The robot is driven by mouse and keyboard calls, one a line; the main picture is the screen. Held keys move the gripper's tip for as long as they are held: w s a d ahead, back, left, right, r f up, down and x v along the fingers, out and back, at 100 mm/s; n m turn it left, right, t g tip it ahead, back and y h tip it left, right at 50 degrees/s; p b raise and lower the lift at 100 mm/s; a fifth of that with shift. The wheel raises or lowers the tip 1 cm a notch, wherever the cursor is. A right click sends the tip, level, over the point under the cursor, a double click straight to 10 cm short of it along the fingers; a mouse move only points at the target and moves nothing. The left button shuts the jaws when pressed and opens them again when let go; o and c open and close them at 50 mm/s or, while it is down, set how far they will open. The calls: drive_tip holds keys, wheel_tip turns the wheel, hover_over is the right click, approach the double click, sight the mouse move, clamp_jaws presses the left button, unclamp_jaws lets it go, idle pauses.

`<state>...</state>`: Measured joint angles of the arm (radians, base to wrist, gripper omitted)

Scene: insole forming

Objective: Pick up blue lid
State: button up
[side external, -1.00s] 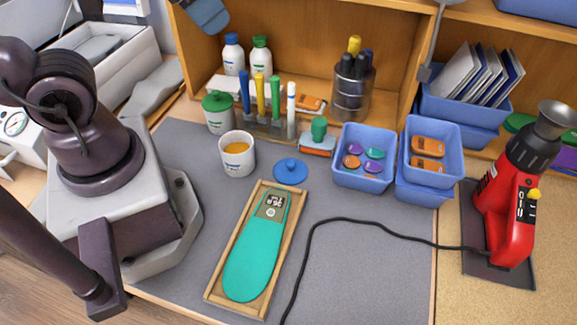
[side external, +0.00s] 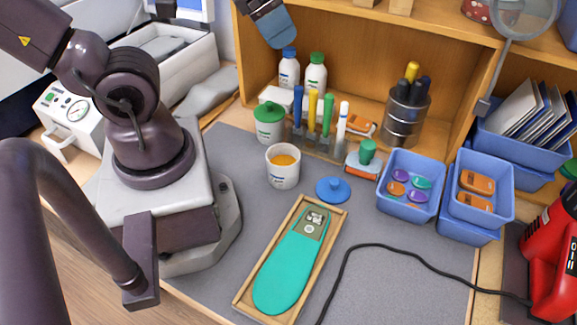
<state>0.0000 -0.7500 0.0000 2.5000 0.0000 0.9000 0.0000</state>
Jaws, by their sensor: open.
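The blue lid (side external: 333,190) is round with a small knob on top. It lies flat on the grey mat (side external: 215,275), knob up, clear of the things around it. A white cup (side external: 282,172) without a lid stands to its left and shows orange contents.
A wooden tray (side external: 327,238) with a teal insole (side external: 285,273) lies just below the lid. A green-topped stamp (side external: 365,157), blue bins (side external: 407,204) and a marker rack (side external: 318,141) stand nearby. A black cable (side external: 398,248) crosses the mat.

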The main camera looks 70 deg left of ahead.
idle(0.4)
drive_tip(key=c, duration=0.4)
drive_tip(key=shift+f, duration=0.1)
drive_tip(key=m+g+y, duration=0.5)
drive_tip(key=m+g, duration=0.1)
drive_tip(key=m, duration=1.2)
approach(335, 181)
drive_tip(key=shift+h, duration=0.3)
drive_tip(key=x, duration=0.9)
drive_tip(key=shift+a, duration=0.3)
